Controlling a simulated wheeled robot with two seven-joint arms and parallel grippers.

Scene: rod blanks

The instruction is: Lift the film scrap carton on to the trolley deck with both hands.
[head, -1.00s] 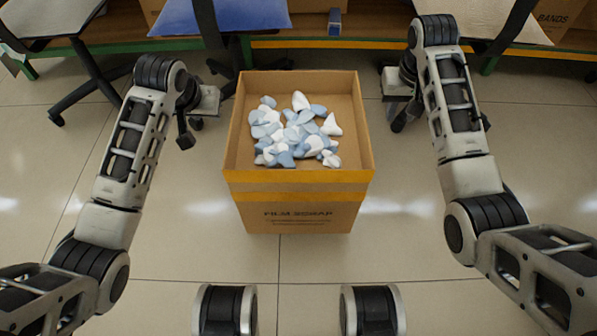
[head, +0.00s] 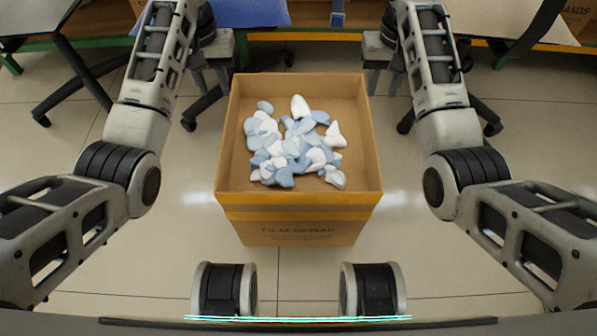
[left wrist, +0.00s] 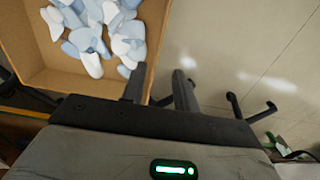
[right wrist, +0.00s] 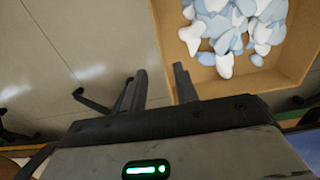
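The film scrap carton (head: 300,232) is an open brown box with a yellow band, upright on the floor in the head view, holding blue and white film scraps (head: 290,145). My left gripper (head: 216,78) is at its far left corner. In the left wrist view that gripper (left wrist: 158,88) is open, one finger over the carton's inside and one outside its wall (left wrist: 155,55). My right gripper (head: 376,80) is at the far right corner; in the right wrist view (right wrist: 161,84) it is open near the side wall (right wrist: 165,30). Finger contact cannot be told. No trolley deck is identifiable.
Dark chair legs (head: 75,75) stand behind the carton on the left, and more (head: 485,110) on the right. A bench with a green and yellow edge (head: 300,42) runs across the back.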

